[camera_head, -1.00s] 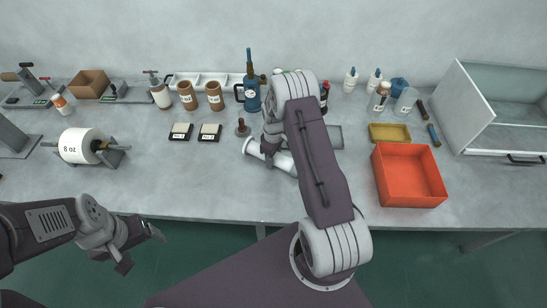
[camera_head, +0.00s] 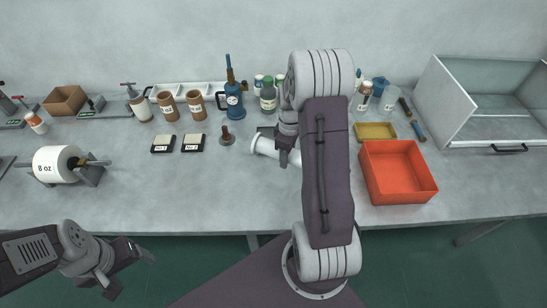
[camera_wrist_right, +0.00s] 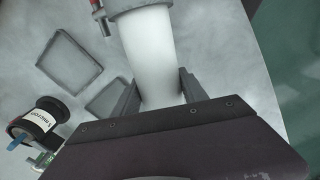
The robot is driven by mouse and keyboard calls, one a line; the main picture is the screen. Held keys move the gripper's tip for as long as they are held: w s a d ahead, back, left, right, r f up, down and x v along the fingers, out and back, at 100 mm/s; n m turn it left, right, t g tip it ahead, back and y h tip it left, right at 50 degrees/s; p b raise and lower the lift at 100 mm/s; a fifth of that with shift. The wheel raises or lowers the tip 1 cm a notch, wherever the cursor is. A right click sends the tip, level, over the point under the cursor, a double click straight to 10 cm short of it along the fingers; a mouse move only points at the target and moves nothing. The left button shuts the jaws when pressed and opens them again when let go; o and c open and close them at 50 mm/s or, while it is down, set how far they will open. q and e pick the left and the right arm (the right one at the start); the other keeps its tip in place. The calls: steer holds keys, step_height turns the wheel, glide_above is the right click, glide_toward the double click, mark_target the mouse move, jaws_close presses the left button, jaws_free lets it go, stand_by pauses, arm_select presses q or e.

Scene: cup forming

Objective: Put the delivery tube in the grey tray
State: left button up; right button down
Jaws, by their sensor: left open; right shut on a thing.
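The white delivery tube (camera_head: 265,146), with a flared end, shows in the head view beside my right gripper (camera_head: 286,150). My right gripper is shut on it. In the right wrist view the tube (camera_wrist_right: 152,55) runs up between the two fingers, with a grey collar and a red-tipped fitting near its far end. I cannot tell whether the tube touches the bench. My left gripper (camera_head: 131,272) is open and empty in front of the bench.
A red bin (camera_head: 398,172) and a yellow tray (camera_head: 375,131) stand right of my arm. A blue bottle (camera_head: 235,100), a small brown-handled tool (camera_head: 226,136) and two black-and-white blocks (camera_head: 193,143) stand to the left.

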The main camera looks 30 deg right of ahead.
steer(key=shift+s+d+r, duration=0.45)
steer(key=shift+s+r, duration=0.05)
